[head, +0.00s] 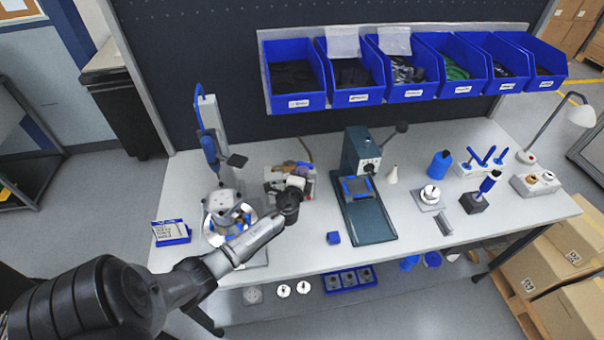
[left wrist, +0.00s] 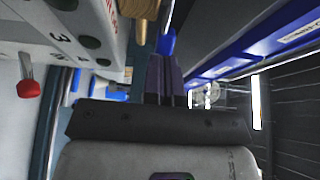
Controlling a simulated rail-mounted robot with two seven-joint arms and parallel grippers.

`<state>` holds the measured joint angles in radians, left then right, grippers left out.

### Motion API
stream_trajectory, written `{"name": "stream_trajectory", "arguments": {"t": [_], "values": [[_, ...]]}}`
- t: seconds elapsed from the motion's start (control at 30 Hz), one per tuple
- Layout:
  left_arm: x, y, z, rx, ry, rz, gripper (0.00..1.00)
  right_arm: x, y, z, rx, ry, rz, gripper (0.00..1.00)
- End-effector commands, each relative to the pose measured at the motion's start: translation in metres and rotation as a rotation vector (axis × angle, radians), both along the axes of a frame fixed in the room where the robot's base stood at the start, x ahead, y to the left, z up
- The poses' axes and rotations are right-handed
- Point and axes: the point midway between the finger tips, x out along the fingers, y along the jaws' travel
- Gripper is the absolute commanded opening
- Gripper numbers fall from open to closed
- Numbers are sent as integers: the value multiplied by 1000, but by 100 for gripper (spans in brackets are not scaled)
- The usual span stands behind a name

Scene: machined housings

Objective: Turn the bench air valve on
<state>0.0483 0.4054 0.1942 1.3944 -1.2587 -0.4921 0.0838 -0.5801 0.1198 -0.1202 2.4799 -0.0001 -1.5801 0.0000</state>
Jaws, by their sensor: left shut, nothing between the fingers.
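The bench air unit (head: 276,187), a pale block with brass-coloured and dark fittings, stands at the back of the bench, left of the green press. My left gripper (head: 295,181) reaches over its right side and partly hides it. In the left wrist view the gripper's dark fingers (left wrist: 166,82) are together and empty. A small blue part (left wrist: 167,43), possibly the valve's lever, shows right at their tips; I cannot tell whether they touch. A brass fitting (left wrist: 141,20) is just left of it. The lever's position is unclear. My right gripper is not in view.
A green press (head: 366,190) stands to the right and a blue-handled stand (head: 209,150) to the left. Blue bins (head: 295,75) hang above the bench. A red knob (left wrist: 28,88) shows at left in the wrist view.

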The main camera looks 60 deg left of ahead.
Motion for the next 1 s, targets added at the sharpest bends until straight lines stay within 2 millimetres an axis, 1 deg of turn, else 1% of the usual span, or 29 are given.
{"name": "stream_trajectory", "arguments": {"t": [0.03, 0.17, 0.3, 0.57, 0.8, 1.0], "values": [[3, -1, -3, -4, -3, 24, 0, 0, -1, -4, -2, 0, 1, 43], [9, 1, -4, -6, -6, 108, 0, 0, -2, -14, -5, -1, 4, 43], [15, 3, -5, -6, -5, 208, 0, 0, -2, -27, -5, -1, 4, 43], [25, 10, -4, -3, -2, 372, 0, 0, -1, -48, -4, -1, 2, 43], [29, 14, -2, 0, 0, 364, 0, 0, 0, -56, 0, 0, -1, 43], [30, 16, -1, -1, 0, 363, 0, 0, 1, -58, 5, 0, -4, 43]]}}
